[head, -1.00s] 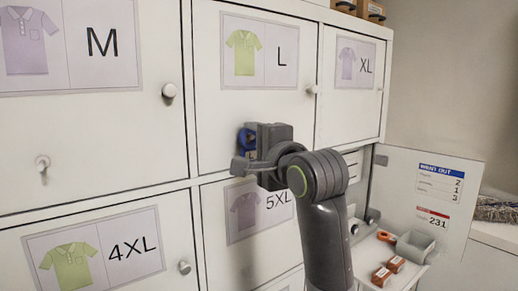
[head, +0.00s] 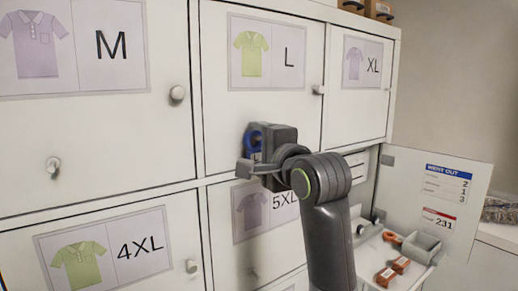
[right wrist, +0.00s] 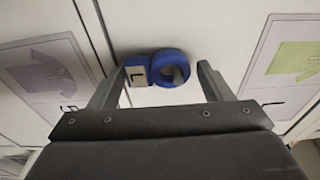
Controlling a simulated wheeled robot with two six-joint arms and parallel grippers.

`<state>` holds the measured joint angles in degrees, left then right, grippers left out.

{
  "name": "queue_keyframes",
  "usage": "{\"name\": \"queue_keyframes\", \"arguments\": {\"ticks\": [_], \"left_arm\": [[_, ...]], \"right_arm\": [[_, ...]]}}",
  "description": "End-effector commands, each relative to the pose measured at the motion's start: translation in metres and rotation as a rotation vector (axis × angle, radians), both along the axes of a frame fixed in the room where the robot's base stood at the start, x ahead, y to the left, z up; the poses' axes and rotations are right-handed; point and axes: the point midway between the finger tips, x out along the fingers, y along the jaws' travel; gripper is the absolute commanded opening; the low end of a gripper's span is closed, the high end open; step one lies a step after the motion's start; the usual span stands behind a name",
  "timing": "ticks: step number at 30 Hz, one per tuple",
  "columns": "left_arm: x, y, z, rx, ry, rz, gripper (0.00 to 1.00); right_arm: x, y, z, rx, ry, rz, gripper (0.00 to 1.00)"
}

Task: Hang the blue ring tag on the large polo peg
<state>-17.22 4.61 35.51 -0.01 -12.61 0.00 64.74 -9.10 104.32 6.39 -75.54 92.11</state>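The blue ring tag (head: 254,139) is at the lower left of the door marked L (head: 218,130), which bears a green polo picture. In the right wrist view the tag (right wrist: 155,69) shows a white plate lettered L on its left and a round blue ring on its right. A grey peg end (right wrist: 178,75) shows inside the ring, so the ring appears to be around the peg. My right gripper (head: 258,152) is at the tag. Its fingers (right wrist: 161,75) stand apart on either side, with a gap at the right finger. My left gripper is out of view.
A bare peg (head: 53,168) sits on the M door. Round knobs, such as the L door's knob (head: 318,89), stick out nearby. At lower right, an open panel (head: 440,200) stands beside a shelf with orange items (head: 393,269) and a grey bin (head: 421,246).

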Motion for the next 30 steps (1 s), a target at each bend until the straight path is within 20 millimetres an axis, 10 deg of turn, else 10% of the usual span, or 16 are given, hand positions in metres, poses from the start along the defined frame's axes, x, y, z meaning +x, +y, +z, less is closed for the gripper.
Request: {"name": "queue_keyframes", "arguments": {"ticks": [17, 30], "left_arm": [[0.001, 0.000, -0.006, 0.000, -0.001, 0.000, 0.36], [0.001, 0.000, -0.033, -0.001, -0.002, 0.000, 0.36]], "right_arm": [[-0.010, -0.005, -0.001, 0.000, -0.003, 0.000, 0.91], [-0.085, -0.044, -0.001, 0.000, -0.008, -0.001, 0.91]]}}
